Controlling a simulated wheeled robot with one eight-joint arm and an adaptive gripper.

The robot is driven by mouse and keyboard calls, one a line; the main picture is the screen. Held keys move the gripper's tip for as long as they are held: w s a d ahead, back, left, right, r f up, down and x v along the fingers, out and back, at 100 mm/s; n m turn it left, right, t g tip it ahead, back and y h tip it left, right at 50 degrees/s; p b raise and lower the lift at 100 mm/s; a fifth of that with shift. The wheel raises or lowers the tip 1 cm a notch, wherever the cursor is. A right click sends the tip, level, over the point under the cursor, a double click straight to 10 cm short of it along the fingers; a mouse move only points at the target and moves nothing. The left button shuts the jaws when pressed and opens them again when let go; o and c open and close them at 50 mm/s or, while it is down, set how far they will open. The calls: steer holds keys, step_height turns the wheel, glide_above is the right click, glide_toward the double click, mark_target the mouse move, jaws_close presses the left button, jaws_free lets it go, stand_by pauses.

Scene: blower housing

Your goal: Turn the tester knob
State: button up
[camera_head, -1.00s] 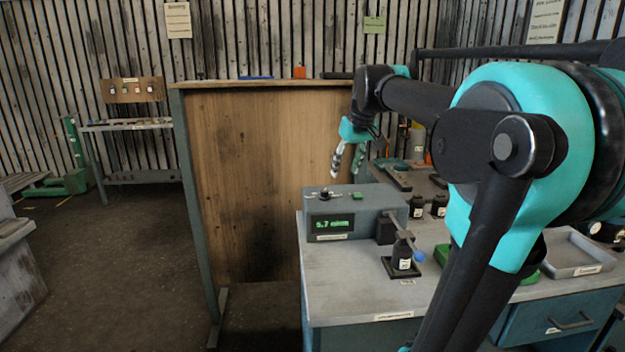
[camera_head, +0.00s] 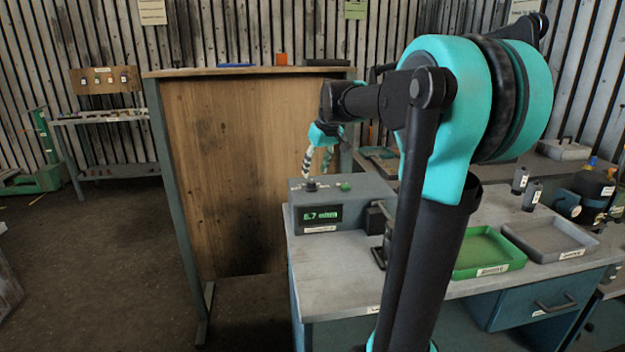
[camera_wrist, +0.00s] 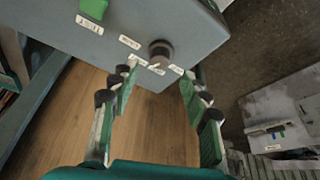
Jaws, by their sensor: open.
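The tester (camera_head: 340,205) is a grey box on the bench with a green lit display. Its dark round knob (camera_head: 311,185) stands on the top at the left, beside a green button (camera_head: 345,186). In the wrist view the knob (camera_wrist: 160,52) sits among small white labels, with the green button (camera_wrist: 95,9) at upper left. My gripper (camera_head: 318,172) is above the tester's top near the knob. In the wrist view its fingers (camera_wrist: 157,75) are apart, with the knob ahead between the tips and not touched.
A green tray (camera_head: 488,252) and a grey tray (camera_head: 550,240) lie on the bench at right. A tall wooden panel (camera_head: 240,170) stands left of the bench. My arm hides part of the bench.

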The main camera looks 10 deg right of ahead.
mark_target(312, 181)
steer(key=shift+x, duration=2.55)
steer(key=shift+c, duration=0.4)
jaws_close()
